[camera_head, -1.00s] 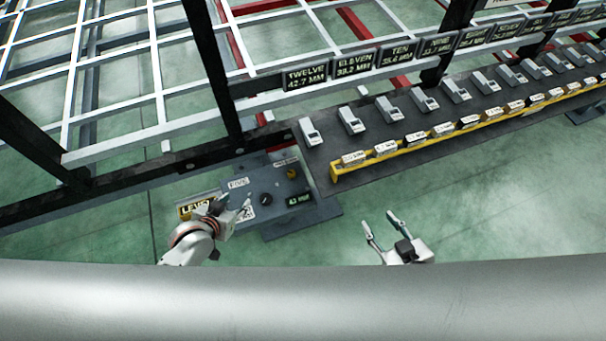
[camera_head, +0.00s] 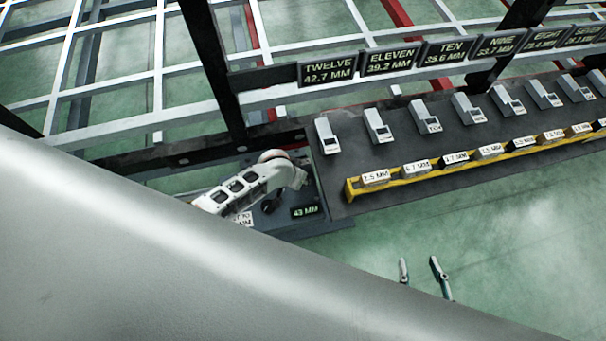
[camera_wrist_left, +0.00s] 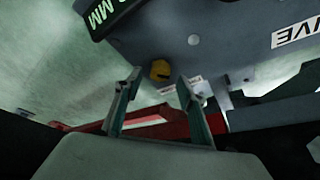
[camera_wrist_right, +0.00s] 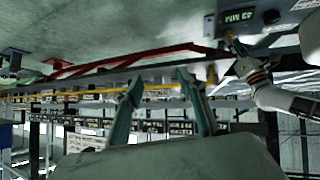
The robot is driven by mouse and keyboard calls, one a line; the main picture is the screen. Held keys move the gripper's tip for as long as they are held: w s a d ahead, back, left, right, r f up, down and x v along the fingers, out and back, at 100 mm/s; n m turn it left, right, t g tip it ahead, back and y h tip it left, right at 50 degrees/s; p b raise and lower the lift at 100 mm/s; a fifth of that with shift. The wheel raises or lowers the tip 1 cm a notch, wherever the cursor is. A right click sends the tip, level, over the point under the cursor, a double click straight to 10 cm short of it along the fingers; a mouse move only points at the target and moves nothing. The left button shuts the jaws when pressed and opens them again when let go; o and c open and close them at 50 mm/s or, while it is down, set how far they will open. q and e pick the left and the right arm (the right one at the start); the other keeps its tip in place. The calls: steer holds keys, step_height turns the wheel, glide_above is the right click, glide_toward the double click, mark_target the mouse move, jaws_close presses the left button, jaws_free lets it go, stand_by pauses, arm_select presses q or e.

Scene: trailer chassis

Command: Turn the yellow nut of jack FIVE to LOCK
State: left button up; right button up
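The jack box of FIVE (camera_head: 295,224) is in the head view left of centre, mostly covered by my left arm, with a 43 MM display (camera_head: 305,211) and a dark knob (camera_head: 270,206). In the left wrist view the yellow nut (camera_wrist_left: 160,70) shows under the box edge, near the FIVE label (camera_wrist_left: 297,35). My left gripper (camera_wrist_left: 158,79) is open, its fingertips on either side of the nut in that picture; I cannot tell whether they touch it. My right gripper (camera_head: 419,263) is open and empty over the floor; it also shows in the right wrist view (camera_wrist_right: 160,82).
A dark shelf right of the box holds grey devices (camera_head: 378,127) and a yellow rail (camera_head: 352,188) of labelled blocks. Signs such as TWELVE (camera_head: 327,73) hang on the chassis frame behind. Green floor (camera_head: 500,240) in front is free.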

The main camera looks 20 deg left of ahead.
arm_select(q)
step_height(320, 180, down, 2)
steer(key=shift+w+f+b, duration=0.2)
steer(key=shift+f+b, duration=0.05)
steer(key=shift+b, duration=0.2)
steer(key=shift+w+d+f, duration=0.1)
steer(key=shift+w+f, duration=0.05)
steer(key=shift+w, duration=0.25)
arm_select(e)
steer(key=shift+w+a+r, duration=0.15)
steer(key=shift+w+r, duration=0.35)
steer(key=shift+w, duration=0.25)
arm_select(q)
steer(key=c, duration=1.1)
steer(key=shift+c, duration=0.2)
arm_select(e)
steer(key=shift+s+f, duration=0.2)
